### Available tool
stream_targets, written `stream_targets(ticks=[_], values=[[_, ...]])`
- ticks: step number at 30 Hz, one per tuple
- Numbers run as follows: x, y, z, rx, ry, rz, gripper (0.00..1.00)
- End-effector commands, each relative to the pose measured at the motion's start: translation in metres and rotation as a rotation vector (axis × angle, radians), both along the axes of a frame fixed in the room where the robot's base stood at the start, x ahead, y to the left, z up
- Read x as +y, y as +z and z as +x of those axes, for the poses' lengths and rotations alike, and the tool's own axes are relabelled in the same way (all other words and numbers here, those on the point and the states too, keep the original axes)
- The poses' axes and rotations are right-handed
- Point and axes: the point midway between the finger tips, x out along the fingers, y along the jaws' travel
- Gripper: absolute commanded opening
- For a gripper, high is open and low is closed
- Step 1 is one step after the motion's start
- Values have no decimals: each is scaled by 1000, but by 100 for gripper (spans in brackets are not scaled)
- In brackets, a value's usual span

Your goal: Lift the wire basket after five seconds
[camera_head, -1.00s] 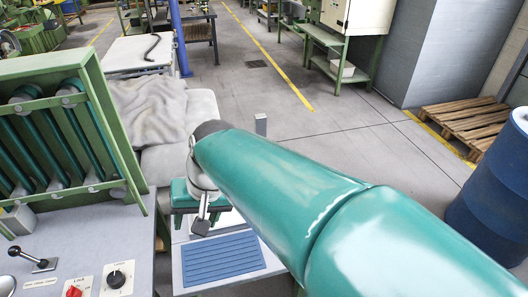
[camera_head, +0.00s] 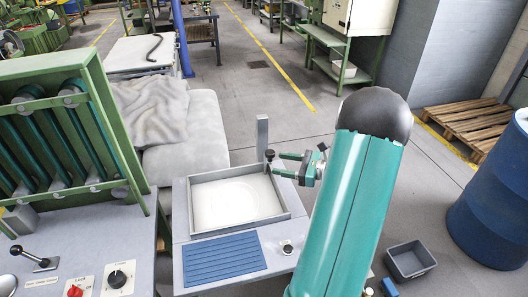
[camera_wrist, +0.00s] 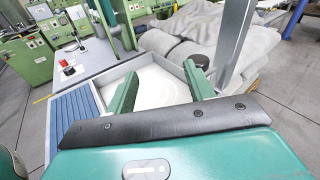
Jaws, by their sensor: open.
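I cannot make out a wire basket in either view. My gripper (camera_head: 277,163) is at the back right corner of a shallow grey-rimmed tray (camera_head: 191,208), its green fingers pointing left. The tray has a white floor with a faint round shape and looks otherwise empty. In the wrist view my gripper (camera_wrist: 160,75) is open, with nothing between its fingers. The tray's white inside (camera_wrist: 155,88) shows beyond and between them. Whether a finger touches the rim is unclear.
A blue ribbed mat (camera_head: 222,259) lies in front of the tray. A grey post (camera_head: 262,137) stands behind it. A green-framed rack (camera_head: 60,75) and control panel (camera_head: 90,270) are left. A small grey bin (camera_head: 410,260) and blue barrel (camera_head: 495,195) stand right.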

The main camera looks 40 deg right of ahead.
Motion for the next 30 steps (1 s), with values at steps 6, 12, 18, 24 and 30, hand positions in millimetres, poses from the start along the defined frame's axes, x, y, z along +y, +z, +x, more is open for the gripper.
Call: stream_targets(ticks=[6, 12, 18, 24, 30], values=[[-54, -24, -28, -57, -176, 133, 53], [-53, -24, -15, -62, -183, 139, 53], [-42, -24, 21, -62, -180, 139, 53], [-30, -24, 59, -61, -179, 139, 53], [-21, -24, 90, -60, -180, 137, 53]])
